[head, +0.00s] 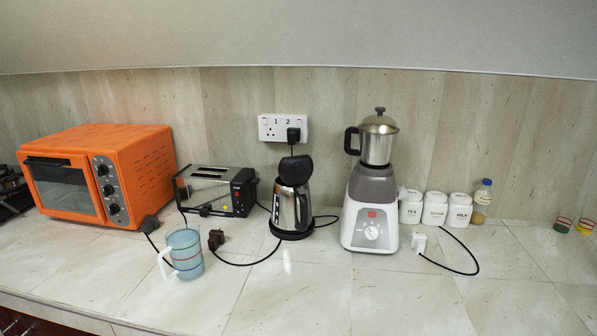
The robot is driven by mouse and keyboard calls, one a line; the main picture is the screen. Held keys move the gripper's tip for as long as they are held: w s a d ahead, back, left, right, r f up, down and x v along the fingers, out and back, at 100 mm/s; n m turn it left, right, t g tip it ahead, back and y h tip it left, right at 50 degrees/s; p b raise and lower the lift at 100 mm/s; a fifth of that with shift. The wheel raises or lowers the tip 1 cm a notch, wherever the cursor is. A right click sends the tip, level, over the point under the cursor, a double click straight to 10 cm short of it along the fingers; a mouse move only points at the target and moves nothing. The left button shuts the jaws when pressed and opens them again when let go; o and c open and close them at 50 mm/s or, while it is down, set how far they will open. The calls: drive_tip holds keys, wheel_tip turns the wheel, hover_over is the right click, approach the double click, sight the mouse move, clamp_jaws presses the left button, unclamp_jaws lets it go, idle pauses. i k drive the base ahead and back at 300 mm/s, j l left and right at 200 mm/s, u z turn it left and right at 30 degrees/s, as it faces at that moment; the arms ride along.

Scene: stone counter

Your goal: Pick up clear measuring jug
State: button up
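The clear measuring jug (186,254) stands upright on the counter at the left front in the head view. It is bluish and see-through, with coloured bands around it and a pale handle on its left side. A dark cable and plug lie close behind and beside it. My gripper is not in the head view, so its state does not show.
An orange oven (133,160), toaster (216,190), kettle (291,200) and blender (372,190) stand along the wall. White canisters (435,208) and a bottle (482,201) are at right. A dark plug (215,240) lies right of the jug. The front counter is clear.

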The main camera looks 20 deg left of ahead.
sight(184, 244)
drive_tip(key=u, duration=1.75)
